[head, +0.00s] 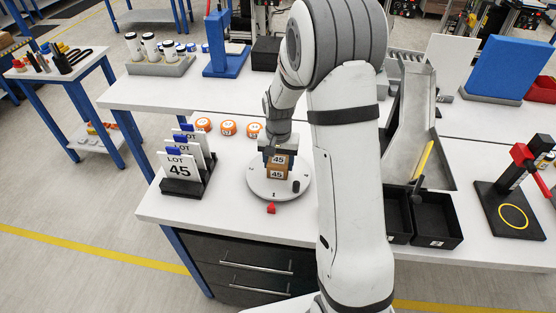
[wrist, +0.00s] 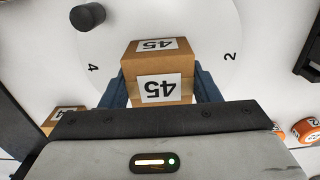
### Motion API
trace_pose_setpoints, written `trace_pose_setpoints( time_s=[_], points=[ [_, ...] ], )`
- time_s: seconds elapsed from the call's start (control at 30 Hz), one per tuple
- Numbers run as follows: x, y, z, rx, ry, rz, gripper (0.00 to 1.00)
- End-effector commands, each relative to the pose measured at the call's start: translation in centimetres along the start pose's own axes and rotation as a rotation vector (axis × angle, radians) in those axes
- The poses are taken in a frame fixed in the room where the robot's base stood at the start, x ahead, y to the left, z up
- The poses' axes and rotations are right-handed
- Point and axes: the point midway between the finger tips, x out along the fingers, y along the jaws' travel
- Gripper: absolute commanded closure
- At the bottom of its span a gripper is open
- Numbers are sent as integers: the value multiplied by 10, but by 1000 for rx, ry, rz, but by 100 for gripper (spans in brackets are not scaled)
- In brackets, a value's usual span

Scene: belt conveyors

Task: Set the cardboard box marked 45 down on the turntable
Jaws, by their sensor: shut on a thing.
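The cardboard box marked 45 (head: 276,168) is brown with white labels. It also shows in the wrist view (wrist: 158,72), upright between the two blue fingers. My gripper (head: 277,155) is shut on it from above. The turntable (head: 262,188) is a round, light grey disc with numbers on its top and a dark knob near its edge; its surface fills the back of the wrist view (wrist: 205,30). The box is over the turntable's disc; I cannot tell whether its underside touches it. My arm hides part of the table behind.
A black rack with LOT 45 cards (head: 182,172) stands left of the turntable. Orange rolls (head: 228,128) lie behind it. A red pointer (head: 271,208) sits at its front. Black bins (head: 434,222) and a metal chute (head: 420,130) are to the right. Another brown box (wrist: 62,118) shows at the wrist view's left.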

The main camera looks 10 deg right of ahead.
Motion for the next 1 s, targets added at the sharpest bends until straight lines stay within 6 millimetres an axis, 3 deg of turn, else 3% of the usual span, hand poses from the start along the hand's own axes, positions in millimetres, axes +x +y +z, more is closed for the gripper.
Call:
trace_pose_setpoints(
  time_s=[0.3,0.33,0.57,0.83,1.0],
  points=[
    [4,-1,0,-1,1,0,68],
    [3,-1,0,-1,1,0,42],
    [2,-1,0,-2,0,0,23],
    [1,-1,0,-2,0,0,22],
    [-15,-2,0,-3,4,-2,22]
  ],
)
